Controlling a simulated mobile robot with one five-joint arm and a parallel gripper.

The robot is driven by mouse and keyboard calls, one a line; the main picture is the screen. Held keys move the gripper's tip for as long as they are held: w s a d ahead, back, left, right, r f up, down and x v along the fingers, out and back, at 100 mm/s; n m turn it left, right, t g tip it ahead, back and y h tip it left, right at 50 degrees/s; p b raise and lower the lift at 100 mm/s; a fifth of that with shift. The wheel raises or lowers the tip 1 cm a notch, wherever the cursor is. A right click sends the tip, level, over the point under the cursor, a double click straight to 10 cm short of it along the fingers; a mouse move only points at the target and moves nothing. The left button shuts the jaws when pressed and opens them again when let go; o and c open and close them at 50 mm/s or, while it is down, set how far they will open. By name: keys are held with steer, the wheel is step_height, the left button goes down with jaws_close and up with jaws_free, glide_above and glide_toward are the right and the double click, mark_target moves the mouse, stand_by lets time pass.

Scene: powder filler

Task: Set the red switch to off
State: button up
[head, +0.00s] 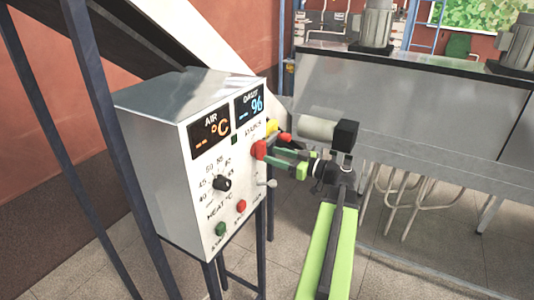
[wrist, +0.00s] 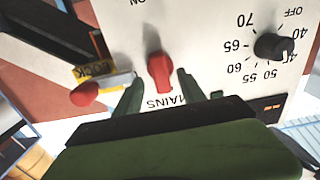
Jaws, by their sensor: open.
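The red switch (head: 259,150) is a knob on the white front of the control box, just below the MAINS label. In the wrist view the red switch (wrist: 159,72) shows upside down, its long side roughly upright in the picture, with ON lettering at the top edge and MAINS beneath. My gripper (head: 272,158) reaches the panel from the right. In the wrist view my gripper (wrist: 159,75) is open, with one green finger on each side of the switch and a visible gap to it. I cannot tell whether the fingertips overlap the knob in depth.
A yellow lock tag (head: 271,127) and a red handle (head: 286,138) stick out close above my fingers. A black heat dial (head: 221,183), a green button (head: 221,229), a red button (head: 241,206) and a small grey lever (head: 267,183) are on the same panel. A metal tank (head: 420,110) stands behind.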

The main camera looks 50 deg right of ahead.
steer(key=v, duration=1.3)
steer(key=shift+s, duration=0.15)
